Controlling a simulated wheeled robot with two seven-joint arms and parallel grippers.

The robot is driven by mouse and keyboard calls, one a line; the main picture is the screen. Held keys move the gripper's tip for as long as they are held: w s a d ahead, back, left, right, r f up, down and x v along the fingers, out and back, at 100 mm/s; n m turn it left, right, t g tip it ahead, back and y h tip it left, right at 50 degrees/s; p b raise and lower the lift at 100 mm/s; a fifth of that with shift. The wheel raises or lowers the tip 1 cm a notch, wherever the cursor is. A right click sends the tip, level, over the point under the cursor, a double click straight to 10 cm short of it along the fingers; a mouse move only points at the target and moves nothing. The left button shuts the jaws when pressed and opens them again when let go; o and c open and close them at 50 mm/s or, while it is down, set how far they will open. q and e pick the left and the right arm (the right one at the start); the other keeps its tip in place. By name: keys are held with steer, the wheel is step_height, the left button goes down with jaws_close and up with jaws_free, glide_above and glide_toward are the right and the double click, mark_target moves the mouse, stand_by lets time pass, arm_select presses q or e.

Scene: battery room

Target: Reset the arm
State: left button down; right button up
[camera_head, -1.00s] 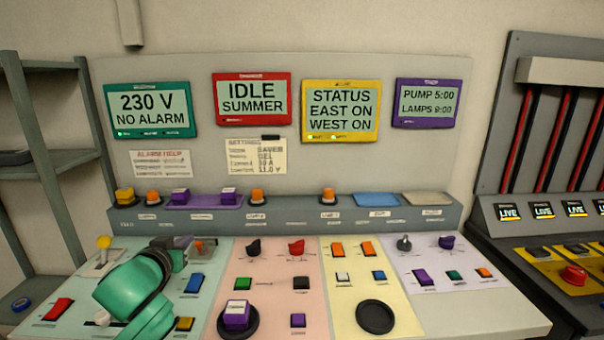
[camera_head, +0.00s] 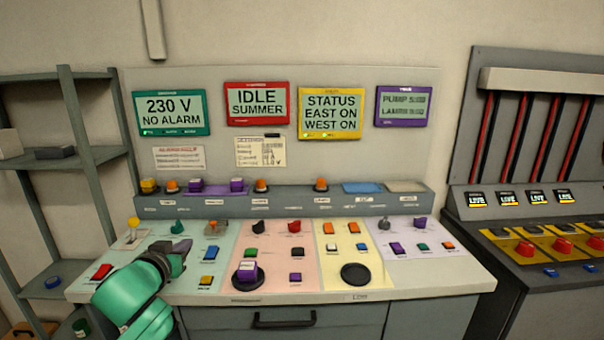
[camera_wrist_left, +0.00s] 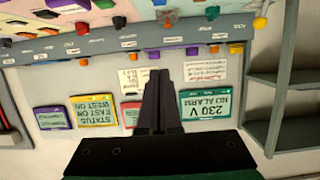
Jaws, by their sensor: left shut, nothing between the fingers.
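My left arm is green and comes in from the lower left in the head view. My left gripper (camera_head: 180,246) is dark and sits over the left, pale green section of the control desk (camera_head: 440,284). In the left wrist view the fingers of my left gripper (camera_wrist_left: 160,75) lie together, shut, with nothing between them. That view shows the desk and its panel upside down. The gripper hides part of the green section in the head view. My right gripper is not in view.
Four-colour screens, such as the red one (camera_head: 257,103), hang behind. A grey shelf (camera_head: 85,160) stands left and a breaker console (camera_head: 540,225) right.

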arm_select(q)
steer(key=s+d+f+g, duration=0.3)
steer(key=s+f, duration=0.1)
steer(key=f, duration=0.6)
steer(key=s+d+f+m+g, duration=0.1)
steer(key=s+f+g, duration=0.3)
steer(key=s+f, duration=0.7)
steer(key=s+f+m+g, duration=0.1)
steer(key=s+f+g, duration=0.4)
steer(key=s, duration=0.9)
step_height(320, 180, down, 24)
steer(key=s+b, duration=0.2)
steer(key=s+a+f+g+b, duration=0.1)
steer(key=s+a+f, duration=0.1)
steer(key=s+f, duration=1.4)
steer(key=shift+s+a+f+m+g+h, duration=0.3)
steer(key=shift+s+a+f+m, duration=0.1)
steer(key=shift+s, duration=0.15)
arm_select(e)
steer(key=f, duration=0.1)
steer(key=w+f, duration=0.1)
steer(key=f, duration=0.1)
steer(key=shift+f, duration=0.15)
